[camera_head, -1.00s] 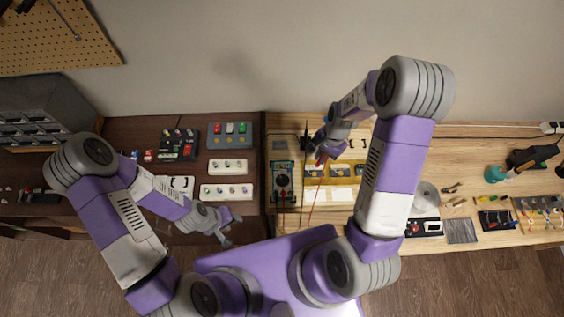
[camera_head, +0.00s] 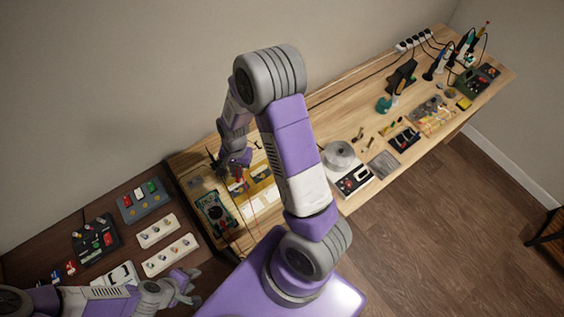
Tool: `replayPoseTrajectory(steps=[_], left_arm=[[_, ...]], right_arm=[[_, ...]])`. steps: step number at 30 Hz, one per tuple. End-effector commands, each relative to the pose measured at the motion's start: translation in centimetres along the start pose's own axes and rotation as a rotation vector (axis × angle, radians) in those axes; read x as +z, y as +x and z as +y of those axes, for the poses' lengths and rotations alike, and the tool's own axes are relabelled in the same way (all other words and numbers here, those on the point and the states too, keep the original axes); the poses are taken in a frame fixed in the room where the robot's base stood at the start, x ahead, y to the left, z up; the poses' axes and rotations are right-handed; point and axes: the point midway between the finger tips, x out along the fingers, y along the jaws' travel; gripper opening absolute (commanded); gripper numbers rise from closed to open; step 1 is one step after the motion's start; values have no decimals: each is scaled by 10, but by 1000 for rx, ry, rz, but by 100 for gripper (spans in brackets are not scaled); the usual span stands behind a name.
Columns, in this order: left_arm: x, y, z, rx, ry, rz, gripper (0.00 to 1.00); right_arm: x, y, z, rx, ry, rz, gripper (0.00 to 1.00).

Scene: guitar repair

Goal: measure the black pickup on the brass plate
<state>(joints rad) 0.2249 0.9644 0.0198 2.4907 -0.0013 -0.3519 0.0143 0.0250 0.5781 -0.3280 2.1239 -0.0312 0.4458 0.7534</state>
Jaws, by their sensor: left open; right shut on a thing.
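My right gripper (camera_head: 238,165) is over the light wood bench, at the left end of a row of yellow, brass-coloured plates (camera_head: 262,173). It is shut on a small red thing that looks like a probe, with thin red wire hanging below. Whether its tip touches a plate I cannot tell. Dark pieces on the plates are too small to tell apart as pickups, and my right arm hides part of the row. A meter-like device (camera_head: 215,212) with a teal edge lies left of the plates. My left gripper (camera_head: 190,284) is open and empty at the lower left.
A dark bench on the left holds a blue-grey tray (camera_head: 146,202), a black tray (camera_head: 95,240) and white strips (camera_head: 169,256) with small parts. Right of my arm are a round grey spool (camera_head: 339,155), a grey pad (camera_head: 383,165) and tools. A power strip (camera_head: 412,40) lies far back.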

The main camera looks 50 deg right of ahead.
Motion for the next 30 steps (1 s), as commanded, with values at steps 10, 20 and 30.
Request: replayPoseTrajectory(steps=[10, 20, 30], left_arm=[[0, 0, 0, 0, 0, 0, 43], [0, 0, 0, 0, 0, 0, 43], [0, 0, 0, 0, 0, 0, 43]], right_arm=[[-19, -3, 14, -1, 6, 24, 0], [-99, -21, 99, 28, 6, 150, 0], [-123, -20, 135, 54, -3, 193, 0]])
